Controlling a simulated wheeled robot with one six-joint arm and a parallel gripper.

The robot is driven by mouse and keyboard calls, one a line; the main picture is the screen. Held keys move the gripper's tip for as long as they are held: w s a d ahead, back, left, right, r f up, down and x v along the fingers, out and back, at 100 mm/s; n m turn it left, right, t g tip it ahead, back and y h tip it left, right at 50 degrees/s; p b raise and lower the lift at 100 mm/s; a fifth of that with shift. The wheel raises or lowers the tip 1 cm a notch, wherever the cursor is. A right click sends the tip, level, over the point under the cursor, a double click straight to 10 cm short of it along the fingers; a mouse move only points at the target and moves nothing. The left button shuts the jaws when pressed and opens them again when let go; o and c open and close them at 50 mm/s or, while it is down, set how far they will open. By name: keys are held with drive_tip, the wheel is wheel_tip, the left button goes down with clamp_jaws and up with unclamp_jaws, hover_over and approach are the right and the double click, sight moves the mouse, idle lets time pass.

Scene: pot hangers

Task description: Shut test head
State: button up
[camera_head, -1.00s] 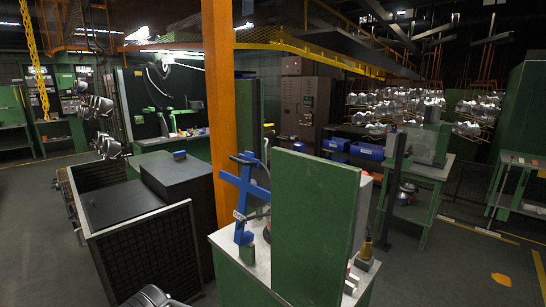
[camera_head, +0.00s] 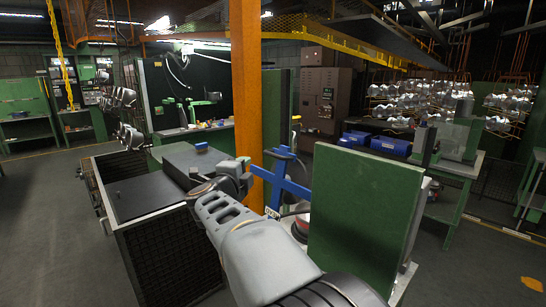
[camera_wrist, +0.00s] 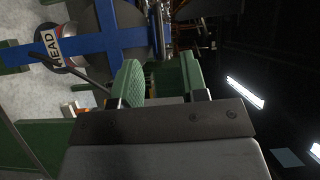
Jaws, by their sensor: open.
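The test head appears to be the blue cross-shaped bar (camera_head: 293,188) on the test bench, left of a tall green panel (camera_head: 362,205). In the wrist view the blue bar (camera_wrist: 112,42) lies across the upper left, with a tag reading "HEAD" (camera_wrist: 48,48) on it. A round metal part (camera_wrist: 62,45) shows beside the bar. My gripper (camera_wrist: 160,78) is open and empty, with its two green-padded fingers apart, just below and to the right of the bar in the wrist view. In the head view my arm hides part of the bench.
A dark bin with mesh sides (camera_head: 172,245) and a black box (camera_head: 185,165) stand left of the bench. An orange post (camera_head: 247,110) rises behind my arm. Blue bins (camera_head: 390,145) sit on a table at the right. Open floor lies at the far right.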

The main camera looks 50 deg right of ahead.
sight(272, 156)
drive_tip(key=w+d+p, duration=0.1)
drive_tip(key=d, duration=0.4)
drive_tip(key=d+m+g, duration=0.1)
drive_tip(key=d, duration=0.3)
drive_tip(key=w+d+m+g+p, duration=0.1)
drive_tip(key=d, duration=0.4)
drive_tip(key=shift+w+d+f+h+p, duration=0.2)
drive_tip(key=shift+w+d+h+p, duration=0.1)
drive_tip(key=shift+w+d+h, duration=0.1)
drive_tip(key=shift+a, duration=0.1)
clamp_jaws()
